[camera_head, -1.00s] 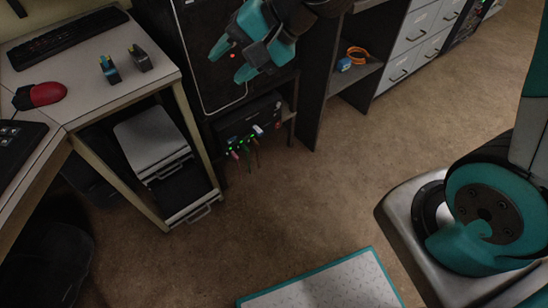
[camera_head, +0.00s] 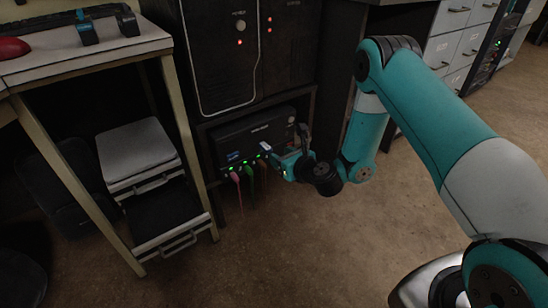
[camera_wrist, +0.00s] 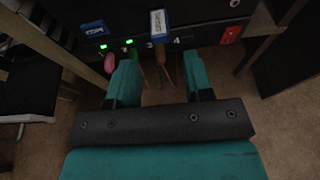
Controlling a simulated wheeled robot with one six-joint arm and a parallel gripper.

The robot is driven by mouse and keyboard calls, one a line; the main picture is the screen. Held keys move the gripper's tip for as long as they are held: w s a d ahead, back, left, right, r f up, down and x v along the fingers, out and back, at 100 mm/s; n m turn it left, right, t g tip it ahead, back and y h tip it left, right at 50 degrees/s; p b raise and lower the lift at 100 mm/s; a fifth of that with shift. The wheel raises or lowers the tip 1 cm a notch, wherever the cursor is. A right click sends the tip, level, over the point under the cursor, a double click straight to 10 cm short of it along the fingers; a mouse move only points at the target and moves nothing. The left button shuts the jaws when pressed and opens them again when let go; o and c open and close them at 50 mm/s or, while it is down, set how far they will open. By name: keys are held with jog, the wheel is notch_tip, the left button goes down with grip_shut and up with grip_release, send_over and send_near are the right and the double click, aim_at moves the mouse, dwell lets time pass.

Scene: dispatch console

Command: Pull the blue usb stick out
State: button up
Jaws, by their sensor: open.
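The blue usb stick (camera_wrist: 158,24), with a pale label on its face, sticks out of the front of a black box (camera_wrist: 205,16) in the wrist view. In the head view it shows as a small pale and blue piece (camera_head: 265,147) on the box front (camera_head: 250,131). My gripper (camera_wrist: 160,62) is open, its two teal fingers apart below the stick, one to each side of its line. Nothing is between the fingertips except the view of hanging cables. In the head view my gripper (camera_head: 282,163) is close to the box front.
Pink (camera_wrist: 110,63), green and orange cables hang from the ports beside the stick. A blue label (camera_wrist: 94,28) and a red switch (camera_wrist: 231,35) are on the box front. The floor (camera_head: 330,240) in front is clear.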

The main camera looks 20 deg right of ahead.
aim_at(270, 150)
jog(key=p+x, duration=0.3)
jog(key=x, duration=0.3)
jog(key=shift+w+a, duration=0.15)
jog(key=shift+w, duration=0.3)
jog(key=shift+w+a+f, duration=0.2)
jog(key=shift+w, duration=0.45)
jog(key=shift+c, duration=0.5)
grip_shut()
jog(key=shift+s+d, duration=0.2)
jog(key=shift+s, duration=0.4)
jog(key=shift+s+d, duration=0.2)
jog(key=shift+s, duration=0.35)
